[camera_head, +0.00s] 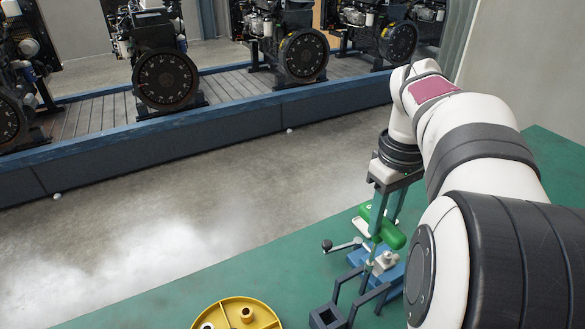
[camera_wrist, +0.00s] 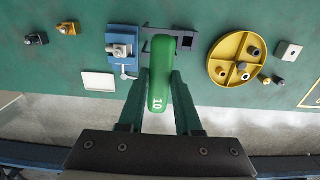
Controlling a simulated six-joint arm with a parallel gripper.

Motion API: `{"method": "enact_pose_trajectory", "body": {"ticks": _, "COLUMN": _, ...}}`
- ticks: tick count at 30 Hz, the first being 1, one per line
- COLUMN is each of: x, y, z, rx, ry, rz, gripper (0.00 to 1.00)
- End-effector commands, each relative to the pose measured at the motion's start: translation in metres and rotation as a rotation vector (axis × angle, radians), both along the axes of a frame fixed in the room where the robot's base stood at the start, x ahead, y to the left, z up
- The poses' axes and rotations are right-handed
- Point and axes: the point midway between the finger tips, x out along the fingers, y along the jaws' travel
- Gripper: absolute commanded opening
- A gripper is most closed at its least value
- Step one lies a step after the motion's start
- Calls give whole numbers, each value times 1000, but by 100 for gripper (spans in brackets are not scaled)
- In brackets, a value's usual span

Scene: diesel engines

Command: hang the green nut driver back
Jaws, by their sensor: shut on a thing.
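The green nut driver (camera_head: 392,236) is between the fingers of my gripper (camera_head: 381,226), held above the bench. In the wrist view its green handle (camera_wrist: 160,88), marked "10", lies between the two teal fingers of my gripper (camera_wrist: 161,78). Its shaft cannot be made out clearly. A dark rack-like frame (camera_head: 328,317) stands on the bench, nearer the camera than the driver. In the wrist view, part of this frame (camera_wrist: 188,36) shows beyond the handle, which covers its middle. I cannot tell whether driver and frame touch.
A blue vise (camera_head: 395,272) with a crank stands close by the driver and frame. A yellow round divided tray (camera_head: 265,315) sits left of the frame. Small blocks (camera_wrist: 289,51) and a pale plate (camera_wrist: 98,81) lie on the green bench (camera_head: 555,165). Engines stand beyond.

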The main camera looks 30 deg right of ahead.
Motion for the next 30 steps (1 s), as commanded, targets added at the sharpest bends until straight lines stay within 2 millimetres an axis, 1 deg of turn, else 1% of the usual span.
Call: {"method": "enact_pose_trajectory", "body": {"ticks": 30, "x": 0, "y": 1, "z": -126, "rx": 2, "ry": 2, "rz": -1, "gripper": 0}}
